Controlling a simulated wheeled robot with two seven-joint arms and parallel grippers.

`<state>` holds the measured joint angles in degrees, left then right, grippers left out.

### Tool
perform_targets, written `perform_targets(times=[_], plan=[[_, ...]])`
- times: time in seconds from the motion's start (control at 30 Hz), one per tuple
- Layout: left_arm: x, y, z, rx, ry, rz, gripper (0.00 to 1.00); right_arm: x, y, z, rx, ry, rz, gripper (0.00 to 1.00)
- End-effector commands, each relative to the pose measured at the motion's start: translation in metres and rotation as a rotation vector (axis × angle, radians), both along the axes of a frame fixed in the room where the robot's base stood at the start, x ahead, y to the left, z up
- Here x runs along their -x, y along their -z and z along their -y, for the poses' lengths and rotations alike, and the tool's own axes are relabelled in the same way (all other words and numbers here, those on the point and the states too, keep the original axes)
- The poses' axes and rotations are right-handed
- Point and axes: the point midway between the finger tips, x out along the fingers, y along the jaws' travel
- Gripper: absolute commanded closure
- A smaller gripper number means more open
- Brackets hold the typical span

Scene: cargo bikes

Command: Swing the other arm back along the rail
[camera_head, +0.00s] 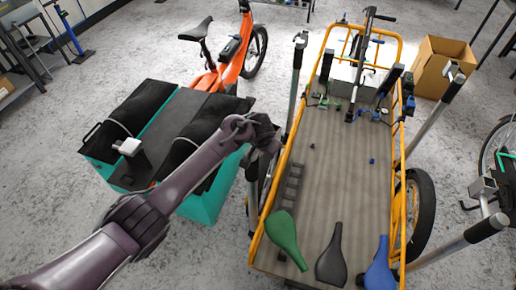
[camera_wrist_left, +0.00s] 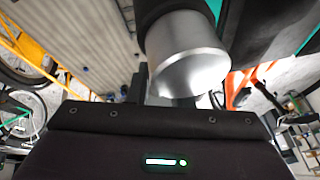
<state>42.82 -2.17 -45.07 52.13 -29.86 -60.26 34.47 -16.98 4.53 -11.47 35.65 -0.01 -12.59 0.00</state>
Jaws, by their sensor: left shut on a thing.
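A flat yellow-railed cargo bike (camera_head: 335,165) fills the middle right of the head view. Silver arms with black sleeves stand along its rails: one at the rear left (camera_head: 297,70), one at the rear right (camera_head: 440,98), one at the front right (camera_head: 470,238). My left gripper (camera_head: 264,137) is at the left rail, shut on a silver arm (camera_head: 252,185) whose lower part shows beneath it. In the left wrist view a silver cylinder with a black sleeve (camera_wrist_left: 188,60) is very close; the fingertips are hidden. My right gripper is not in view.
Green, black and blue saddles (camera_head: 283,238) lie on the deck's near end. A teal cargo box (camera_head: 205,205) with black covers stands left, below my left arm. An orange bike (camera_head: 228,60) and a cardboard box (camera_head: 442,66) stand behind.

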Motion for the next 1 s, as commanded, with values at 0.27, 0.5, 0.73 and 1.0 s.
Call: perform_targets(times=[0.27,0.5,0.73,1.0], plan=[[-0.007,-0.001,-0.007,0.003,-0.173,0.003,1.0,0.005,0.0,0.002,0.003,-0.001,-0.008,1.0],[-0.009,-0.001,-0.011,0.004,-0.247,0.004,1.0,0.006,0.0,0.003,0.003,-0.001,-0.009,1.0],[-0.01,-0.002,-0.013,0.003,-0.271,0.004,1.0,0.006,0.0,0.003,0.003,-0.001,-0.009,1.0],[-0.01,-0.002,-0.013,0.003,-0.275,0.005,1.0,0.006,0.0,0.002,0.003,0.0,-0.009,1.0]])
